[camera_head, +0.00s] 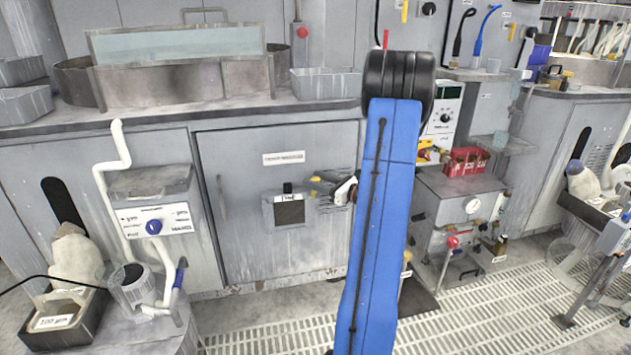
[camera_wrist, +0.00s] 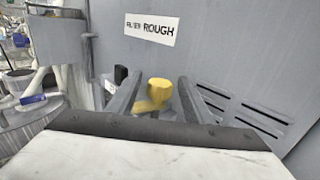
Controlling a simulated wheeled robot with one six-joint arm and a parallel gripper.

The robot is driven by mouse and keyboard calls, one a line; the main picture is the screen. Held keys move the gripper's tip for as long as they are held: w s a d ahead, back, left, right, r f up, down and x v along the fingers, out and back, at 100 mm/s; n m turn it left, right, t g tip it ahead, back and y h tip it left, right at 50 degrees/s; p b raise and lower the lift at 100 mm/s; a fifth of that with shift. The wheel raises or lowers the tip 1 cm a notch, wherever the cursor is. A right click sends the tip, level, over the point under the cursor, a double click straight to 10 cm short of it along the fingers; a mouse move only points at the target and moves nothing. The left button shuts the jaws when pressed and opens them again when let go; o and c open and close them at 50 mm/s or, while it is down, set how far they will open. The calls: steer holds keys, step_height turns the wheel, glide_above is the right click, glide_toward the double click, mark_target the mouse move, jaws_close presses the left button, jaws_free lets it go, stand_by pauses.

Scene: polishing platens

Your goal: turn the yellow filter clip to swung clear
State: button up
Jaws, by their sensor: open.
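The yellow filter clip (camera_head: 318,180) sits on the front of the grey cabinet, at the upper right of a small filter box with a dark window (camera_head: 289,212). In the wrist view the yellow clip (camera_wrist: 155,93) has a rounded knob end and shows between my two fingers. My gripper (camera_wrist: 159,79) is open, with one finger on each side of the clip. I cannot tell whether either finger touches it. In the head view my gripper (camera_head: 346,189) is just right of the clip, partly hidden by my blue arm link.
A black knob (camera_wrist: 120,74) stands just left of the clip, near my left finger. A label reading "ROUGH" (camera_wrist: 151,28) is above, and vent slots (camera_wrist: 262,120) are to the right. A control box with a blue knob (camera_head: 153,227) stands further left.

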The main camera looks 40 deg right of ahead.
steer(key=shift+w, duration=0.2)
steer(key=c, duration=1.1)
steer(key=shift+d+n+y, duration=0.1)
steer(key=shift+n+y, duration=0.6)
steer(key=shift+y, duration=0.4)
steer(key=shift+n+g+y, duration=1.3)
steer(key=shift+n+y, duration=0.3)
steer(key=shift+y, duration=0.6)
steer(key=o, duration=1.1)
